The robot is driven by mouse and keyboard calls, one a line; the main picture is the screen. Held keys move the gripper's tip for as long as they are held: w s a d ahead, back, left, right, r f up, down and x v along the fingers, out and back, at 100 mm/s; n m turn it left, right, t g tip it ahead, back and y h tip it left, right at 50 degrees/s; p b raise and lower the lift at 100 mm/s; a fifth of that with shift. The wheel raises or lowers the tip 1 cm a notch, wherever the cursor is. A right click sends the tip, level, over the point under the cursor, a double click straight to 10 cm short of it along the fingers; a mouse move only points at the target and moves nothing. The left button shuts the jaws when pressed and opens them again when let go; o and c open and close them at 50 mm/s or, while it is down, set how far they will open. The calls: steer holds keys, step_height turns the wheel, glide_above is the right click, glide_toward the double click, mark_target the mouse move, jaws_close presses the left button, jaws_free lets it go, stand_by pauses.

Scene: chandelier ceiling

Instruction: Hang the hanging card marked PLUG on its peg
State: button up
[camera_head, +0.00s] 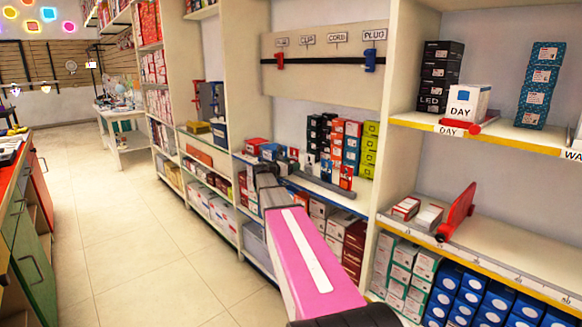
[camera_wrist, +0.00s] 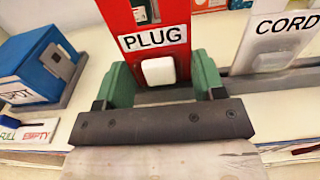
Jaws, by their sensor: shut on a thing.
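The red hanging card marked PLUG (camera_wrist: 155,40) fills the top middle of the wrist view, with a white block below its label. My gripper (camera_wrist: 161,76) has its green fingers closed on either side of the card's lower part. In the head view a board (camera_head: 322,80) on the shelf's back wall carries a dark rail and several small labels. The PLUG label (camera_head: 374,34) is the rightmost, with a blue piece (camera_head: 370,60) on the rail below it. My arm reaches to the lower shelf in front of the board; the card cannot be made out clearly there.
A white card marked CORD (camera_wrist: 285,40) stands just right of the held card. A blue box (camera_wrist: 40,65) is at the left. Several coloured boxes (camera_head: 350,145) stand behind on the shelf. A red piece (camera_head: 280,61) is at the rail's left end. An upright (camera_head: 390,120) bounds the bay on the right.

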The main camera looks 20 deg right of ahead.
mark_target(291, 156)
steer(key=shift+r, duration=2.2)
steer(key=r+v, duration=0.1)
steer(key=v, duration=0.9)
steer(key=shift+r, duration=0.3)
steer(key=s+d+r+m+g, duration=0.1)
steer(key=s+d+r, duration=0.6)
steer(key=r, duration=0.4)
steer(key=s+d+r+m+g+h, duration=0.1)
steer(key=s+d+r+g, duration=0.1)
steer(key=s+d+r, duration=0.7)
steer(key=s+d+r+m+g, duration=0.1)
steer(key=s+d+r, duration=0.35)
steer(key=r, duration=0.85)
steer(key=w+d+f, duration=0.1)
steer(key=w+d, duration=0.2)
steer(key=d, duration=0.6)
steer(key=shift+d+f, duration=0.2)
steer(key=shift+f, duration=0.2)
steer(key=shift+w, duration=0.1)
